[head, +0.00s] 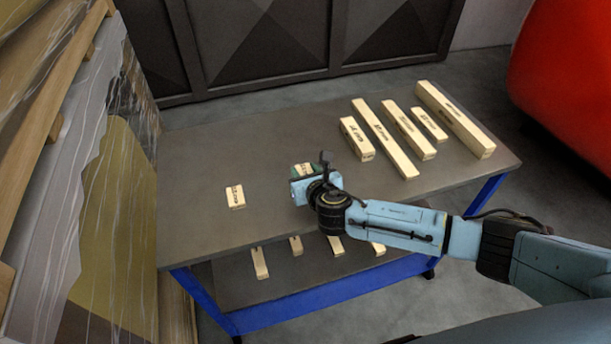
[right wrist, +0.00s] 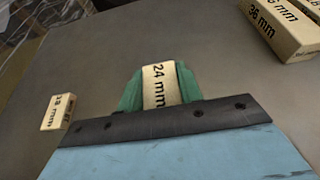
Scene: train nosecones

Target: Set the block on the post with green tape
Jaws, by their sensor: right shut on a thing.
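My right gripper (head: 308,172) is over the near middle of the table. In the right wrist view its green fingers (right wrist: 160,88) are shut on a small wooden block (right wrist: 159,82) marked 24 mm, one finger on each side. In the head view the top of this block (head: 303,169) shows just beyond the wrist. I cannot tell whether the block touches the table. I see no post with green tape in either view. My left gripper is not in view.
A small loose block (head: 235,196), marked 18 mm in the right wrist view (right wrist: 57,112), stands to the left. Several longer wooden blocks (head: 385,140) lie at the right of the table (head: 230,150). Wooden pieces (head: 260,263) lie on the lower shelf. A wrapped stack (head: 60,190) stands left.

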